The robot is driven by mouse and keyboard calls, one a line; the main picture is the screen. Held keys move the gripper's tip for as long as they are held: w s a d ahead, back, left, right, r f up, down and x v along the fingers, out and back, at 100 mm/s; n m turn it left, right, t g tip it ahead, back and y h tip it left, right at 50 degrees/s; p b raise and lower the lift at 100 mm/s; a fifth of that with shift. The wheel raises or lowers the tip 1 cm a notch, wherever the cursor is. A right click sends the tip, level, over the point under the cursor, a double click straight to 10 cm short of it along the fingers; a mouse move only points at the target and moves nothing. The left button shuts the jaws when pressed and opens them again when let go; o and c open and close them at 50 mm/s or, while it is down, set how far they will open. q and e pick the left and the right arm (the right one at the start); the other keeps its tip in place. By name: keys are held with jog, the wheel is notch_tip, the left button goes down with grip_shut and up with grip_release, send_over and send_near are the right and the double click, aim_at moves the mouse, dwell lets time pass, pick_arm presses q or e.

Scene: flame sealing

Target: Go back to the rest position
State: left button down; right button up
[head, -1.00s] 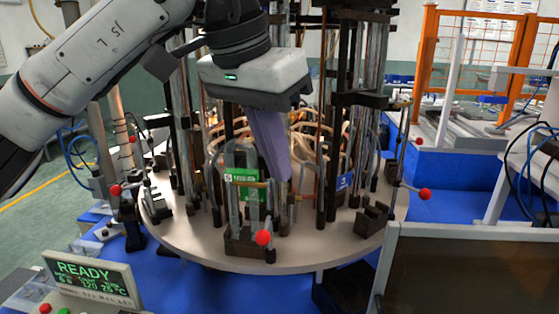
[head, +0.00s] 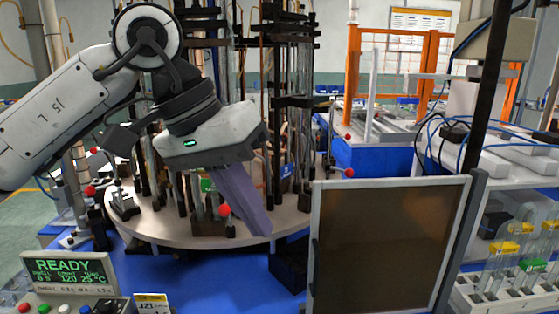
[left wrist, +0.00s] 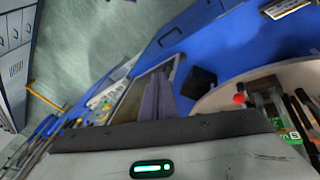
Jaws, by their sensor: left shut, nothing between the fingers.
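My left gripper (head: 262,230) reaches in from the left in the head view, with its purple-grey fingers pointing down and a little right. The fingers are shut and empty, in front of the round machine's platform edge. The round platform (head: 150,225) carries several rods, tubes and red-knobbed levers. My right gripper is not in view.
A framed brown panel (head: 385,250) stands at the front right. A rack with several capped tubes (head: 520,293) is at the far right. A control box reading READY (head: 68,268) sits at the lower left. The blue base (head: 190,275) between them is mostly clear.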

pick_arm(q)
jog(key=s+d+f+n+g+h, duration=0.2)
jog(key=s+d+n+g+h, duration=0.55)
jog(key=d+n+h, duration=0.45)
jog(key=w+a+f+n+t+h, duration=0.2)
jog(key=w+a+f+n+t, duration=0.25)
jog(key=n+t, duration=0.85)
jog(key=w+a+f+n+t+h, duration=0.1)
jog(key=w+a+f+n+t, duration=0.4)
jog(key=n, duration=1.3)
jog(key=w+a+f+n+t+y, duration=0.25)
jog(key=f+n+t+y, duration=0.45)
jog(key=n, duration=0.5)
jog(key=s+a+f+n+g+y, duration=0.25)
jog(key=f+n, duration=0.25)
jog(key=f, duration=0.3)
jog(key=s+a+f+n+g+y, duration=0.1)
jog(key=s+a+f+n+y, duration=0.25)
jog(key=f, duration=0.45)
jog(key=s+a+f+n+g+y, duration=0.2)
jog(key=s+a+f+n+y, duration=0.15)
jog(key=f+n, duration=0.35)
jog(key=s+a+f+n+g, duration=0.4)
jog(key=s+f+g, duration=0.1)
jog(key=s+f, duration=0.6)
jog(key=shift+s+f+n+y, duration=0.35)
jog(key=shift+s, duration=0.85)
